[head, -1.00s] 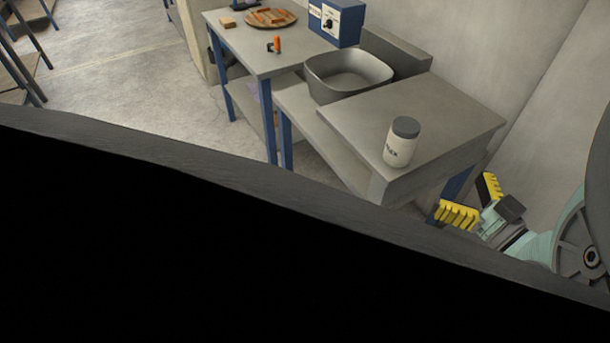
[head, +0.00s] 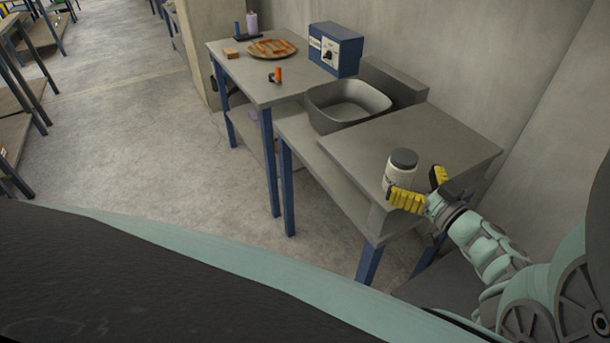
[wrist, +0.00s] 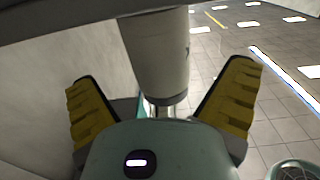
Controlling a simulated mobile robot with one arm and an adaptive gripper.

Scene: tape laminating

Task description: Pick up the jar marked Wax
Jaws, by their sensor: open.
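A white jar (head: 400,172) with a dark grey lid stands upright near the front edge of the grey bench. Its lettering cannot be read now. My gripper (head: 421,186) is open at the jar's near right side, its yellow fingers spread. One finger overlaps the jar's lower part in the head view. In the wrist view, which looks upside down, the jar (wrist: 157,55) lies between the two spread fingers of my gripper (wrist: 162,75), with clear gaps on both sides. Its lid points down in that picture. I see no finger closed on it.
The grey bench top (head: 440,135) is otherwise clear. A grey basin (head: 345,105) lies behind the jar. Farther back, a table holds a blue box with a dial (head: 334,50), a round wooden board (head: 272,48) and small orange-and-black items. A wall (head: 480,60) runs along the right.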

